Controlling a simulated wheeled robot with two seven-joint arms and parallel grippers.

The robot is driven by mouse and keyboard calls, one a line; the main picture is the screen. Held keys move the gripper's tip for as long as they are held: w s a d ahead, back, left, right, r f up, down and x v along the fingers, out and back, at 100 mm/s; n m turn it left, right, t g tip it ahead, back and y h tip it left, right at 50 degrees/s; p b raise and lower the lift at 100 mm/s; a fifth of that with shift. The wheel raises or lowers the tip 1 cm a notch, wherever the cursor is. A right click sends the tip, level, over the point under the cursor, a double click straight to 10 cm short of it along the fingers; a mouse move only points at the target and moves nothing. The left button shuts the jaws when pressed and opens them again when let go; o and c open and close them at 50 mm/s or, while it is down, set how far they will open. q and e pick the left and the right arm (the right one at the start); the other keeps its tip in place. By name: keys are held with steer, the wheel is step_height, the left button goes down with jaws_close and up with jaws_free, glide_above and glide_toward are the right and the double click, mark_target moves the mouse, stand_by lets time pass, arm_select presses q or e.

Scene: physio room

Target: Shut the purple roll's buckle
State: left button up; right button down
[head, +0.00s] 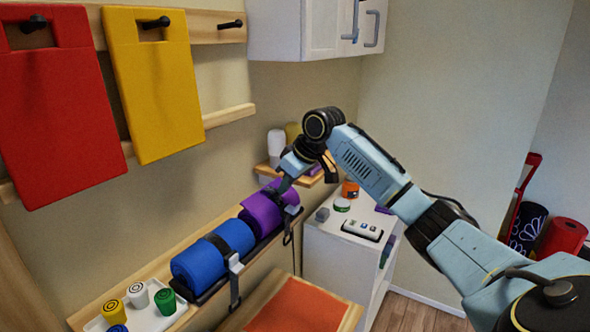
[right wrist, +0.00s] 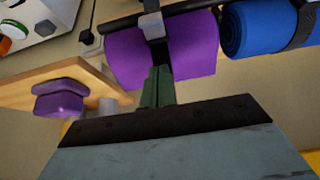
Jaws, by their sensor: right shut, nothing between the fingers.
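The purple roll (head: 262,213) lies on a dark rack along the wall shelf, right of the blue roll. My right gripper (head: 284,186) is over its far end, fingers pointing down at it. In the right wrist view the purple roll (right wrist: 193,48) spans the top middle. A dark strap crosses it, with a grey buckle (right wrist: 152,24) at its front side. The right gripper's fingers (right wrist: 158,76) are shut and empty, in line with the strap and close to the roll. I cannot tell whether they touch it, or whether the buckle is latched. My left gripper is not in view.
The blue roll (head: 200,262) has its own strap and hanging buckle (head: 235,264). A white tray (head: 97,323) with several small jars stands at the near end. A white cabinet (head: 335,250) with small items is beyond the rack. Red and yellow boards (head: 155,90) hang on the wall.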

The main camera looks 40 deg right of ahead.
mark_target(289, 207)
steer(key=shift+x, duration=1.1)
steer(key=shift+s+d+f+p, duration=0.15)
steer(key=shift+s+f+p, duration=0.15)
steer(key=shift+s, duration=0.3)
steer(key=shift+s+d+f+p, duration=0.2)
steer(key=shift+s+p, duration=0.1)
steer(key=shift+s, duration=0.3)
steer(key=shift+s+d, duration=0.15)
steer(key=shift+s, duration=0.4)
steer(key=shift+s, duration=0.1)
steer(key=shift+f, duration=0.1)
steer(key=shift+f+t+b, duration=0.25)
steer(key=shift+t+b, duration=0.25)
steer(key=shift+b, duration=0.15)
steer(key=shift+s+r, duration=0.1)
steer(key=shift+s, duration=0.05)
